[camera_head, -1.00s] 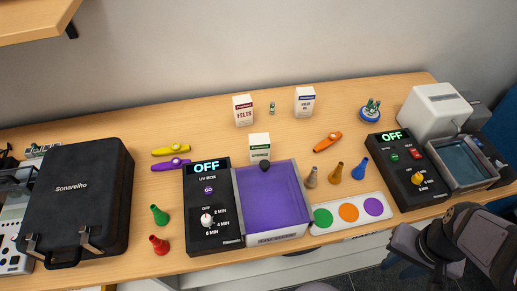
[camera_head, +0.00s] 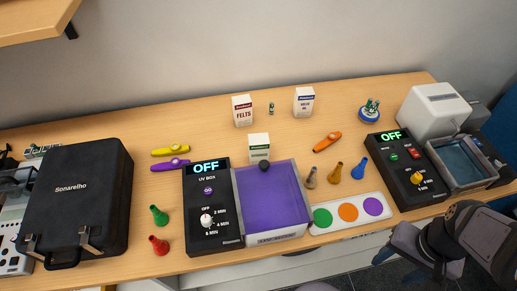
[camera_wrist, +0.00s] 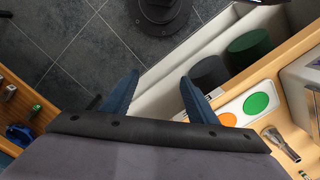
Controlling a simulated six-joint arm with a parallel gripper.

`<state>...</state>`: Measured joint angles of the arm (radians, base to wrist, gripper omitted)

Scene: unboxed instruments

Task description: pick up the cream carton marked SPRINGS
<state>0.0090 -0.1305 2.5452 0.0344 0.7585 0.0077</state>
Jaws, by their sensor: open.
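The cream carton (camera_head: 259,143) with a green band stands upright on the table, just behind the purple-floored UV box tray. Its lettering is too small to read surely. A dark round knob on the tray overlaps its lower front in the head view. My gripper (camera_head: 384,257) hangs past the table's front edge at lower right, far from the carton. In the wrist view my gripper (camera_wrist: 159,77) has its two blue fingers apart with nothing between them. The carton does not show in the wrist view.
Two other cartons, the FELTS one (camera_head: 242,112) and a blue-banded one (camera_head: 304,103), stand farther back. The UV box tray (camera_head: 303,229) lies in front of the green-banded carton. Kazoos and coloured cones lie around. A black case (camera_head: 95,170) fills the left.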

